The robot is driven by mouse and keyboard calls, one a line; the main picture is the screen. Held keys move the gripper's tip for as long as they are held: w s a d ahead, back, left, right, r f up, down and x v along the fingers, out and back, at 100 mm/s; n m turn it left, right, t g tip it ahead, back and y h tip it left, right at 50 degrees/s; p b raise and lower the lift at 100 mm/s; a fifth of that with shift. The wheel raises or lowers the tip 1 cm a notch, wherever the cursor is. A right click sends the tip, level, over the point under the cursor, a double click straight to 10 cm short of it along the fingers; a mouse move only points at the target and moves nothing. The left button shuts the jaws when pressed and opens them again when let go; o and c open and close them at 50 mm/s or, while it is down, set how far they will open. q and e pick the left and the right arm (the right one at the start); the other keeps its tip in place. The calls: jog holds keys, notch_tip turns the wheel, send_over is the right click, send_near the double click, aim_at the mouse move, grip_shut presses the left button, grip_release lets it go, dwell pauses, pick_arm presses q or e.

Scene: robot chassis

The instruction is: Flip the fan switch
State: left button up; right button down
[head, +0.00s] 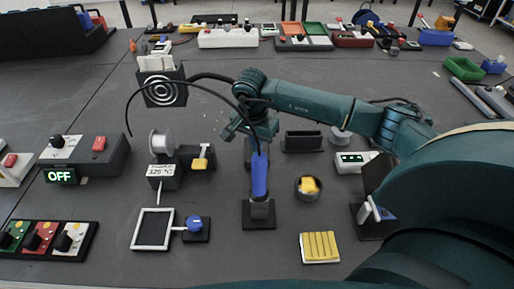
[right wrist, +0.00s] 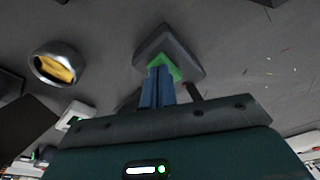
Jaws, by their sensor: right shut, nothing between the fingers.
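No switch in view carries a label that I can read as the fan's. A dark box with a black knob and a red button (head: 99,144) stands at the left, and a sign (head: 60,176) on its front reads OFF. A black square unit with white rings (head: 163,91), possibly the fan, stands at the back left. My left gripper is out of view.
A metal cup with a yellow pad (head: 308,187), a yellow ribbed block (head: 320,246) and a framed pad (head: 153,228) lie nearby. A coloured switch panel (head: 40,239) sits front left.

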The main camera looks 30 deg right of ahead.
jog(key=shift+r, duration=0.15)
notch_tip(320, 180, up, 7)
jog(key=p, duration=0.4)
dwell(0.7)
